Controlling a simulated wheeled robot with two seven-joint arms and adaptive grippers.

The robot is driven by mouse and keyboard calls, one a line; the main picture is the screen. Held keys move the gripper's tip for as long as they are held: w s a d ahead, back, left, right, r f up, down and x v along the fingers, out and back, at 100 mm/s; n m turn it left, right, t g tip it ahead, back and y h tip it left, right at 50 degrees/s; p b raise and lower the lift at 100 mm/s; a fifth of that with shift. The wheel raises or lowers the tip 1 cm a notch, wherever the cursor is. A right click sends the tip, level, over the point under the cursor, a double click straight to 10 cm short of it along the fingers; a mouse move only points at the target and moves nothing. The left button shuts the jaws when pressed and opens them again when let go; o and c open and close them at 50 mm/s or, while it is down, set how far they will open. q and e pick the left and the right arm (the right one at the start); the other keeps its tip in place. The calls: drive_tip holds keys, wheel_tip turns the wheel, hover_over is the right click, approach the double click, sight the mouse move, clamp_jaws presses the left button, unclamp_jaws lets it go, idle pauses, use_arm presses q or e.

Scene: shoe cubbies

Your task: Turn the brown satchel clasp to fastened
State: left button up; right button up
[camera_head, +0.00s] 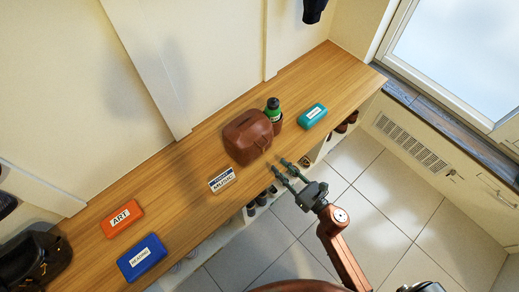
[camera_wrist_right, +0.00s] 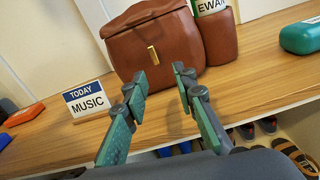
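The brown satchel (camera_head: 243,137) stands upright on the wooden bench. In the right wrist view the satchel (camera_wrist_right: 135,45) shows its front flap with a small brass clasp (camera_wrist_right: 153,55), which looks upright. My right gripper (camera_head: 281,166) is in front of the satchel, near the bench's front edge, apart from it. In the right wrist view the right gripper (camera_wrist_right: 157,85) has its green-padded fingers spread with nothing between them, below the clasp. My left gripper is not in view.
A green-capped bottle (camera_head: 272,107) sits in a brown holder at the satchel's right. A teal case (camera_head: 312,117) stands farther right. A "TODAY MUSIC" card (camera_head: 222,180), an orange ART box (camera_head: 121,218) and a blue READING box (camera_head: 142,258) are left. Shoes fill cubbies below.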

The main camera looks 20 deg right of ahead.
sight(263, 151)
drive_tip(key=shift+w+a+r+n+y, duration=0.3)
drive_tip(key=shift+w+a+r+n, duration=0.15)
drive_tip(key=shift+n, duration=0.25)
drive_tip(key=b+x, duration=0.1)
drive_tip(key=x, duration=0.6)
drive_tip(key=shift+r, duration=0.1)
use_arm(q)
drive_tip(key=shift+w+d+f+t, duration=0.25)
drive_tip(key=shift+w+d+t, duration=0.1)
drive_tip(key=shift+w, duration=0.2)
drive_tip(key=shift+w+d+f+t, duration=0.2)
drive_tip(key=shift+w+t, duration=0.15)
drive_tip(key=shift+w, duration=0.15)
use_arm(e)
drive_tip(key=shift+c, duration=0.5)
clamp_jaws()
